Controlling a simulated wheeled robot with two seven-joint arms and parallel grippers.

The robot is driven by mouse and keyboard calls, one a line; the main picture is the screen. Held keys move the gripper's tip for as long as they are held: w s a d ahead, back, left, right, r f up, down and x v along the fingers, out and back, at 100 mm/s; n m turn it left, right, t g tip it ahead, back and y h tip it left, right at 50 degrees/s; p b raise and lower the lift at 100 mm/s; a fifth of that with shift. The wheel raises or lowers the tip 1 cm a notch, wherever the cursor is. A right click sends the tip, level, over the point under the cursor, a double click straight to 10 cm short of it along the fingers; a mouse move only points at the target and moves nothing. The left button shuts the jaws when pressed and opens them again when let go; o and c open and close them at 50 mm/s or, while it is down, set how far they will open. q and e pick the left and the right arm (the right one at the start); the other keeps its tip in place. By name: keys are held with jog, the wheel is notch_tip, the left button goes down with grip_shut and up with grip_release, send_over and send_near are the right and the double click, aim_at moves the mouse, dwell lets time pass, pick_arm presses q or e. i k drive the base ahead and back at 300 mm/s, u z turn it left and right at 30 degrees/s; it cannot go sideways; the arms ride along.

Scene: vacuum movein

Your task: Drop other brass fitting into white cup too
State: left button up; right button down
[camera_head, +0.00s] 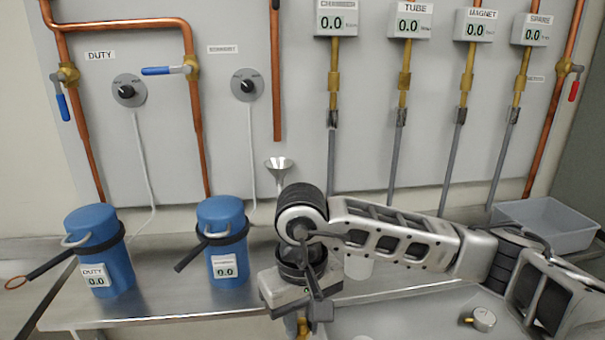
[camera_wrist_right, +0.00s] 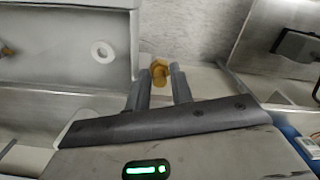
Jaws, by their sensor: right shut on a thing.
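My right gripper (camera_head: 306,318) points down at the front of the bench in the head view. In the right wrist view its two fingers (camera_wrist_right: 160,88) are closed on a brass fitting (camera_wrist_right: 160,72). The fitting also shows below the gripper in the head view (camera_head: 303,328), cut by the lower picture edge. My left gripper is not in view.
Two blue canisters (camera_head: 98,262) (camera_head: 224,245) stand on the steel bench at left. A metal funnel (camera_head: 279,168) is behind my wrist. A small gauge with a brass stem (camera_head: 482,320) lies at lower right. A grey bin (camera_head: 550,228) stands at the far right.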

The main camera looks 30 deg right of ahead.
aim_at(360, 265)
jog(key=u, duration=0.2)
jog(key=k, duration=0.5)
jog(key=z, duration=0.9)
jog(key=i, duration=1)
